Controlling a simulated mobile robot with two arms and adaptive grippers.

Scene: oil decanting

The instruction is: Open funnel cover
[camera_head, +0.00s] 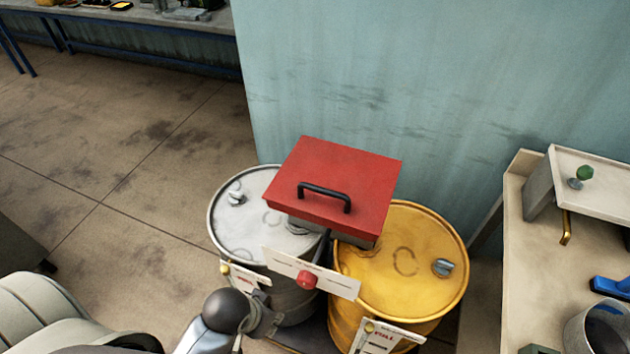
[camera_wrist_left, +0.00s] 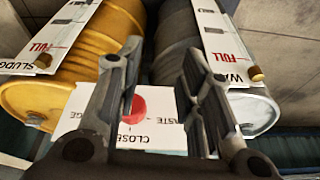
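The red funnel cover (camera_head: 350,165) with its black handle (camera_head: 325,194) lies shut over the grey funnel box above two drums. Below it is a white label plate (camera_head: 342,287) with a red knob (camera_head: 308,280). My left gripper (camera_head: 268,318) is low, in front of the drums and below the cover. In the left wrist view its fingers (camera_wrist_left: 160,65) are apart with nothing held. My right gripper is not in view.
A grey drum (camera_head: 232,240) stands left and a yellow drum (camera_head: 420,265) right under the funnel. A teal wall (camera_head: 430,80) rises behind. A beige bench (camera_head: 530,260) with a blue tool (camera_head: 609,286) and a metal pot (camera_head: 598,332) is at the right. The floor at left is clear.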

